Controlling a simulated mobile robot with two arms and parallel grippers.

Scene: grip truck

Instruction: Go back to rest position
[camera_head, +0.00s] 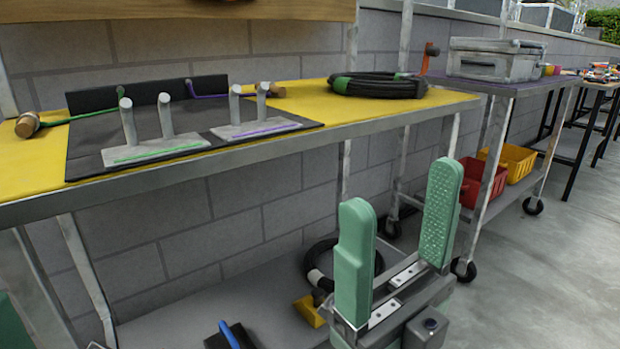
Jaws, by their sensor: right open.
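My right gripper (397,230) is in the lower right middle, with two pale green padded fingers pointing up. It is open, and nothing is between the fingers. It is in front of the yellow-topped table, apart from its edge. A green sliver at the lower left edge looks like part of my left gripper (11,326); its jaws are out of frame.
The yellow table (300,97) carries a black mat with two grey peg stands (155,148) (258,128) and a coiled black cable (378,84). A wheeled cart (512,88) holds a grey case (492,62). Red (480,182) and yellow bins (512,160) sit below. Floor at right is clear.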

